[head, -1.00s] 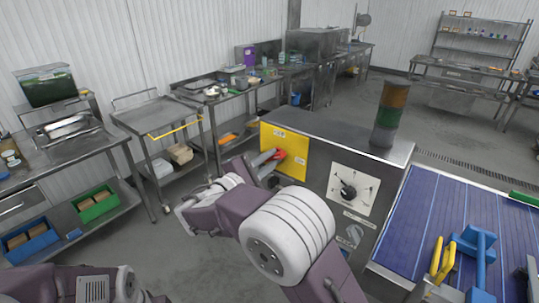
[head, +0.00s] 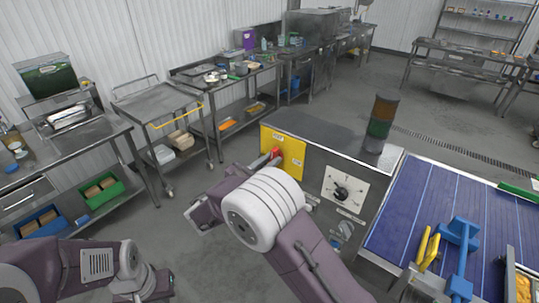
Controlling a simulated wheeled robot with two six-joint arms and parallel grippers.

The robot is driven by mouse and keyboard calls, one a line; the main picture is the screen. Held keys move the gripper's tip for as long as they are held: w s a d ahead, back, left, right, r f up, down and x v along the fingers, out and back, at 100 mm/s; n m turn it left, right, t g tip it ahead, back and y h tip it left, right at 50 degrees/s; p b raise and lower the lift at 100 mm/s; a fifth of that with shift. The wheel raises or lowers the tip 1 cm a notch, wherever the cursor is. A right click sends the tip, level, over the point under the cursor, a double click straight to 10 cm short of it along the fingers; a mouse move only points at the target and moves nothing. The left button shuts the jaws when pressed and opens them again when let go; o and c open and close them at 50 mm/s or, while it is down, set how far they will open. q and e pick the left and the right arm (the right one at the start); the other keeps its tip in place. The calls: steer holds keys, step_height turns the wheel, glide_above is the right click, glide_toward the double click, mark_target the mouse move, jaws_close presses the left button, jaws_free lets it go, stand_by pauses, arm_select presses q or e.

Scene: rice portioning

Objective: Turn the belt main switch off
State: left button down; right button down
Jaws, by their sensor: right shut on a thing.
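The belt main switch has a red handle (head: 275,154) on a yellow panel (head: 293,151), on the left face of the grey control cabinet. My right gripper (head: 263,161) is at the panel and shut on the red handle. The large white joint of my right arm stands in front and hides much of the gripper and the lower part of the panel. The exact angle of the handle is hard to tell. My left arm shows at the bottom left, but its fingers are not in view.
The cabinet's front carries a black rotary knob (head: 341,192) on a white plate. A signal lamp (head: 381,121) stands on top. The blue conveyor belt (head: 410,215) runs to the right, with a blue tool (head: 459,240) and a yellow handle (head: 428,248). A steel cart (head: 150,108) stands left; the floor between is clear.

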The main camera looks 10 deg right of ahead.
steer(key=shift+r+n+p, duration=0.3)
steer(key=shift+n+p, duration=0.2)
steer(key=shift+n, duration=0.1)
steer(key=c, duration=1.4)
jaws_free()
steer(key=shift+f, duration=0.1)
steer(key=b+v, duration=0.4)
steer(key=v, duration=0.5)
